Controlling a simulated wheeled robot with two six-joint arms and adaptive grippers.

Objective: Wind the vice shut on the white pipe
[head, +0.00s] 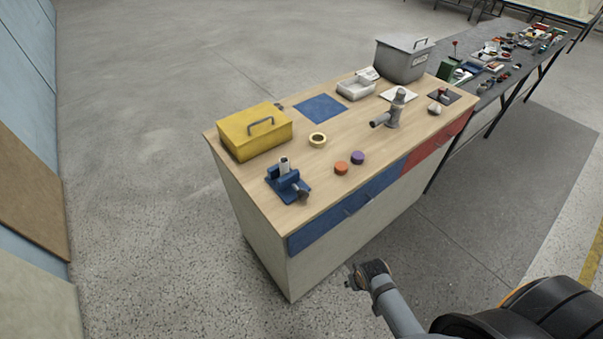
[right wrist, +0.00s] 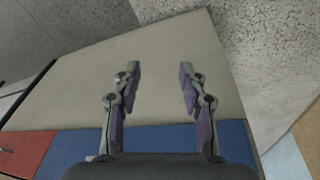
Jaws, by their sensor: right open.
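A blue vice (head: 287,182) stands on the near left part of the wooden bench top, at the front edge, with a dark handle at its front. A short white pipe (head: 285,165) stands upright at its jaws; I cannot tell how tightly the jaws sit on it. My right gripper (head: 355,278) is in front of the bench, below its top and apart from the vice. In the right wrist view my right gripper (right wrist: 158,88) is open and empty, facing the cabinet's pale panel. My left gripper is not in view.
The bench (head: 330,205) also holds a yellow toolbox (head: 255,135), a tape roll (head: 318,140), orange (head: 342,168) and purple (head: 358,157) discs, a grey pipe fitting (head: 394,112) and a white tray (head: 356,88). A dark table (head: 490,70) adjoins behind. The floor at left is clear.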

